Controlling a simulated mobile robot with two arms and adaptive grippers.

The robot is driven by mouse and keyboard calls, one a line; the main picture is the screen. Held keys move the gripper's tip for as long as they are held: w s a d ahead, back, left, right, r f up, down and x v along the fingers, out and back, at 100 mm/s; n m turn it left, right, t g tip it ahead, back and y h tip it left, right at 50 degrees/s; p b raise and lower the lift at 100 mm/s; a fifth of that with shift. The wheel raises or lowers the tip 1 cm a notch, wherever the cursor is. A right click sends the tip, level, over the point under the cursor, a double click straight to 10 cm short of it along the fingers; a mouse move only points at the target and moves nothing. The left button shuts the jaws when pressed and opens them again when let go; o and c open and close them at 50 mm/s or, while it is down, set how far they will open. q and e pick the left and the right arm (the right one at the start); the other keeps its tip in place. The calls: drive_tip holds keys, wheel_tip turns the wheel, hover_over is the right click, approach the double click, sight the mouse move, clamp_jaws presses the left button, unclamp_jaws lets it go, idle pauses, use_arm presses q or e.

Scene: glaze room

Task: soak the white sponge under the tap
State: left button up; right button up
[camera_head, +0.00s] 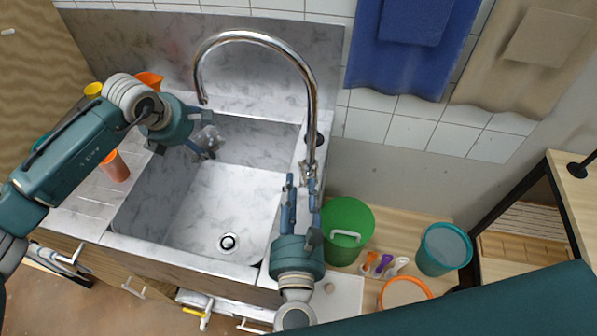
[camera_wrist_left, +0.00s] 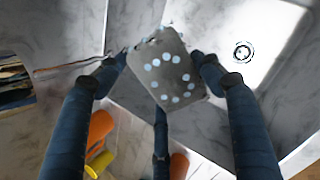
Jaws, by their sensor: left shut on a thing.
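The white sponge (camera_head: 208,139) is a pale block in my left gripper (camera_head: 203,148), over the left back part of the sink (camera_head: 200,210). In the left wrist view the sponge (camera_wrist_left: 165,68) looks greyish, with a ring of pale blue dots on its face. The left fingers (camera_wrist_left: 163,72) are shut on its two sides. The curved chrome tap (camera_head: 262,40) has its spout end just above the sponge. I cannot make out a water stream. My right gripper (camera_head: 302,184) has its fingers apart and empty, close to the lower end of the tap.
The sink drain (camera_head: 228,242) is clear. An orange cup (camera_head: 114,166) stands on the left drainboard. Right of the sink are a green bucket (camera_head: 346,215), a teal bucket (camera_head: 444,248) and an orange-rimmed container (camera_head: 405,290). Blue towels (camera_head: 400,75) hang behind.

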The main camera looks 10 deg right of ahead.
drive_tip(key=s, duration=0.2)
drive_tip(key=s+a, duration=0.1)
drive_tip(key=s, duration=0.2)
drive_tip(key=shift+s+r, duration=0.1)
drive_tip(key=shift+s, duration=0.05)
idle(0.6)
